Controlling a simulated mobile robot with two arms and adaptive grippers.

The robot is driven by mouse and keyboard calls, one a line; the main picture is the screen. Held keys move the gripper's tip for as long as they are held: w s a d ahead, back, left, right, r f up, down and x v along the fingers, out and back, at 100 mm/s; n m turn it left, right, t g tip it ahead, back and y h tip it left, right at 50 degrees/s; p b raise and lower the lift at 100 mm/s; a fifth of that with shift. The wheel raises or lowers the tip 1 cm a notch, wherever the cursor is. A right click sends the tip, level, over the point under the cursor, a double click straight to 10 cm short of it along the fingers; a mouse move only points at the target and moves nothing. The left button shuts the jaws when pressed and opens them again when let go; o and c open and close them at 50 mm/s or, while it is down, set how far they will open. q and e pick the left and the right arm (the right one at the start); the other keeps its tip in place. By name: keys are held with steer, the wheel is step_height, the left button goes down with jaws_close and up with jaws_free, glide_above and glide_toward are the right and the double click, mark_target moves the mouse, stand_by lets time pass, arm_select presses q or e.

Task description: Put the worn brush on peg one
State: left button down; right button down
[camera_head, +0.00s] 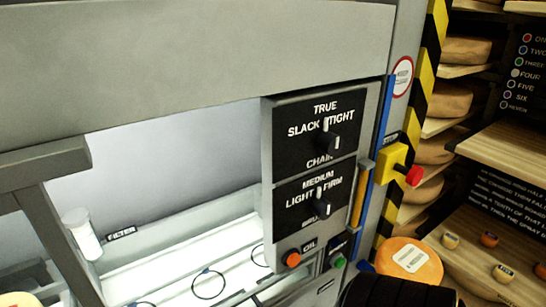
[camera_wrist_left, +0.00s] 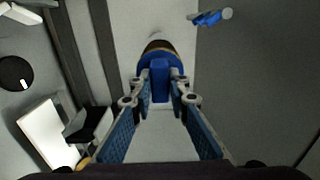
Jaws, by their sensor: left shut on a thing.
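In the left wrist view my left gripper (camera_wrist_left: 160,88) is shut on a blue piece (camera_wrist_left: 160,65) held between its fingertips. A dark rounded part with a thin yellowish rim shows just beyond the blue piece; I cannot tell for certain that this is the worn brush. Another small blue piece with a pale round end (camera_wrist_left: 210,17) sticks out further off at the upper right, apart from the gripper. I cannot make out peg one in either view.
The grey machine has a knob panel (camera_head: 315,155), a lit bay with rings (camera_head: 208,284) and a white filter cylinder (camera_head: 82,234). A yellow box with a red button (camera_head: 398,170) juts out at its right. Shelves of cheese wheels (camera_head: 447,100) and an orange cheese (camera_head: 407,262) stand beyond.

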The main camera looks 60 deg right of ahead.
arm_select(q)
steer(key=shift+s+a+f, duration=0.1)
steer(key=shift+s+f, duration=0.05)
steer(key=shift+s, duration=0.1)
stand_by(0.3)
steer(key=shift+r+v, duration=0.2)
steer(key=shift+v, duration=0.85)
steer(key=shift+s+a, duration=0.1)
steer(key=shift+s, duration=0.05)
steer(key=shift+s+a, duration=0.25)
steer(key=shift+s, duration=0.45)
steer(key=shift+v, duration=1.55)
steer(key=shift+s+a, duration=0.15)
steer(key=shift+s, duration=0.2)
